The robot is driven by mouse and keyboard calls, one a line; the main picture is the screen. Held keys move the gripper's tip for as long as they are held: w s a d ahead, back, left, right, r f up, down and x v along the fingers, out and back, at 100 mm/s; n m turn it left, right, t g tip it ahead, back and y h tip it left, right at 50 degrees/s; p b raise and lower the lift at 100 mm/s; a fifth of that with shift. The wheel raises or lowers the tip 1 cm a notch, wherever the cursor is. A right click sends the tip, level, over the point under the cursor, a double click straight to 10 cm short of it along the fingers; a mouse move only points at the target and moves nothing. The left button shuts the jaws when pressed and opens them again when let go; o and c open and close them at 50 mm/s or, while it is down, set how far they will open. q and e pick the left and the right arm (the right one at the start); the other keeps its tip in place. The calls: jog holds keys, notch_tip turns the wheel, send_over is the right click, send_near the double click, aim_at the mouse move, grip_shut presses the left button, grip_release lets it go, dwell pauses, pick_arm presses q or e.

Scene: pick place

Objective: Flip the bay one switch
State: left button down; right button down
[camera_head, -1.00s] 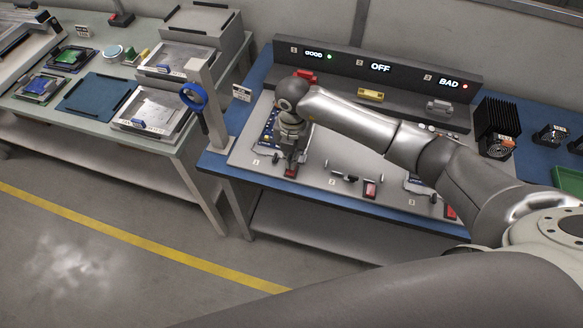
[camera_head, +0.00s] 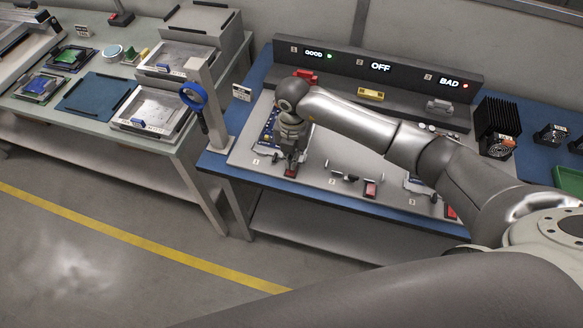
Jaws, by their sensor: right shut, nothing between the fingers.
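The bay one switch (camera_head: 290,173) is a small red rocker at the front edge of the grey test panel (camera_head: 330,150). My right gripper (camera_head: 291,163) is shut and empty, pointing down right at this switch. It hides part of the switch, and I cannot tell whether they touch. A blue circuit board (camera_head: 269,129) lies in bay one, partly hidden behind the gripper. The bay one display (camera_head: 314,54) reads GOOD with a green light. My left gripper is not in view.
Bay two's red switch (camera_head: 370,189) and bay three's (camera_head: 450,211) lie to the right. The middle display (camera_head: 380,67) reads OFF, the right one (camera_head: 449,82) BAD. A black finned block (camera_head: 497,125) stands at right.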

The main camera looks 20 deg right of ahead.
jog(key=shift+f+b, duration=0.8)
jog(key=shift+f, duration=0.3)
dwell(0.3)
jog(key=shift+s, duration=0.1)
jog(key=shift+r+p, duration=0.75)
jog(key=shift+r, duration=0.1)
jog(key=shift+r+p, duration=1.95)
jog(key=shift+r, duration=0.8)
jog(key=shift+f, duration=0.1)
